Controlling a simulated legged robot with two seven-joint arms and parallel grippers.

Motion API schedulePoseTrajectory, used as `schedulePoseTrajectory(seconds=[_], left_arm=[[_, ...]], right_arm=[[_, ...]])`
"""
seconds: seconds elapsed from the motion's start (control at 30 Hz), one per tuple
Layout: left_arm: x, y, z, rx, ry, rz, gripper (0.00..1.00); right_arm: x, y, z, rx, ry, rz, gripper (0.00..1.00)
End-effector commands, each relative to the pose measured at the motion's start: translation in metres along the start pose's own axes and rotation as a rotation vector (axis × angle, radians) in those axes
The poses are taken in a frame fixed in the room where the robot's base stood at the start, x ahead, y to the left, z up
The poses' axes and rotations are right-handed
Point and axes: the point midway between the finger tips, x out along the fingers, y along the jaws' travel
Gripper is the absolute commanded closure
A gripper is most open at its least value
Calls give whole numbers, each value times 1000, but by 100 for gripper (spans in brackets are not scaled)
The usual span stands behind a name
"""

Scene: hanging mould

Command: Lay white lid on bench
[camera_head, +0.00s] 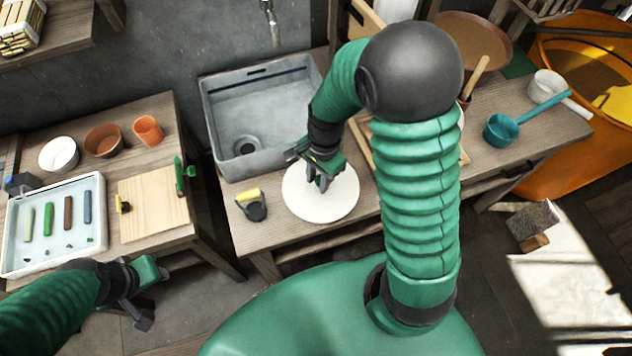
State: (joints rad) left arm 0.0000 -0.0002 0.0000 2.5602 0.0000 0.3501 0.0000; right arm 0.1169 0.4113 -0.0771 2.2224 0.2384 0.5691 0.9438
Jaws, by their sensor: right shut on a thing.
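The white lid (335,205) is a flat round disc at the front of the wooden bench (285,234), just in front of the grey sink. My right gripper (322,184) points down at the middle of the lid and is shut on it, probably on a knob that the fingers hide. I cannot tell whether the lid touches the bench or is held just above it. My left gripper (150,290) is low at the left, in front of the left table and away from the lid. Its fingers look spread and hold nothing.
A grey sink (225,110) stands behind the lid. A small black and yellow tool (252,205) lies just left of it. My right arm hides the bench's middle. A teal ladle (505,129) lies at right. The left table holds a tray (95,190), board (150,215) and pots.

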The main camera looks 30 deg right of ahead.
Motion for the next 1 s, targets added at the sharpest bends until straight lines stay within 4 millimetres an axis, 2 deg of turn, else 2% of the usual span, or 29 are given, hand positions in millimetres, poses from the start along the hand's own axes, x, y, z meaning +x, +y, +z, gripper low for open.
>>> schedulePoseTrajectory(seconds=[0.07,0.27,0.53,0.57,0.7,1.0], left_arm=[[0,0,0,0,0,0,64],[3,0,1,0,0,0,64],[4,0,1,0,0,0,64],[4,0,1,0,0,0,64],[3,0,1,0,0,0,64],[3,0,1,0,0,0,64]], right_arm=[[4,-5,1,0,-1,2,100],[35,-4,-2,0,-1,4,100],[37,-5,-3,-1,0,0,100],[37,-5,-3,-1,0,0,69],[37,-5,-3,-1,0,0,51],[36,-4,-3,-1,0,0,49]])
